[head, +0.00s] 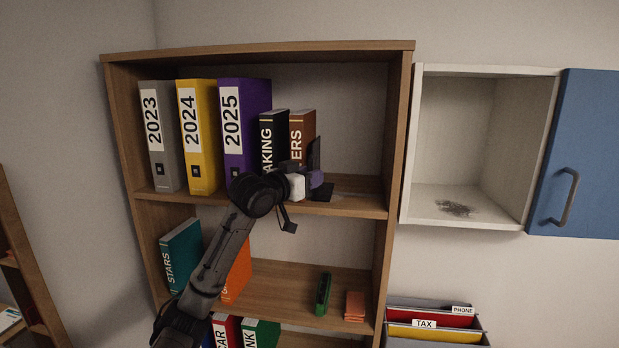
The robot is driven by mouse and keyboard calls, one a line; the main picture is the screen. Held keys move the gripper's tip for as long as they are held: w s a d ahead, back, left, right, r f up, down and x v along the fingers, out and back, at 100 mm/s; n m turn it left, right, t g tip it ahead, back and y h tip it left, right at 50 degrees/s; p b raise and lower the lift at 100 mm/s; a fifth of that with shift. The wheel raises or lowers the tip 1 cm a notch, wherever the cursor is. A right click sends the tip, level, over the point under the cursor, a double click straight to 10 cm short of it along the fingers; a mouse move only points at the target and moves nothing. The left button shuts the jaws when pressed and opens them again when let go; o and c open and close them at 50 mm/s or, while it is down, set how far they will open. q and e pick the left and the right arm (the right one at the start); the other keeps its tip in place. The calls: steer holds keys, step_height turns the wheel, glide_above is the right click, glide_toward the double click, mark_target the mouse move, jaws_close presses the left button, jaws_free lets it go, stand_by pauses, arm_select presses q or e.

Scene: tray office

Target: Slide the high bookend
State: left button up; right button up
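The high bookend (323,192) is a dark, L-shaped piece on the top shelf. It stands at the right end of the row of books, next to the brown book (302,125). My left gripper (311,180) is at the shelf's front edge, right at the bookend, and overlaps its lower part in the picture. My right gripper is not in view.
Grey, yellow and purple binders (246,130) and a black book (272,135) stand left of the bookend. The top shelf (362,203) is clear to its right, up to the side panel (394,150). An open cabinet (480,150) with a blue door (585,150) hangs at right.

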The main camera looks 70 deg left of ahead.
arm_select(q)
steer(key=b+v, duration=0.6)
steer(key=v, duration=0.8)
steer(key=shift+w, duration=0.1)
stand_by(0.4)
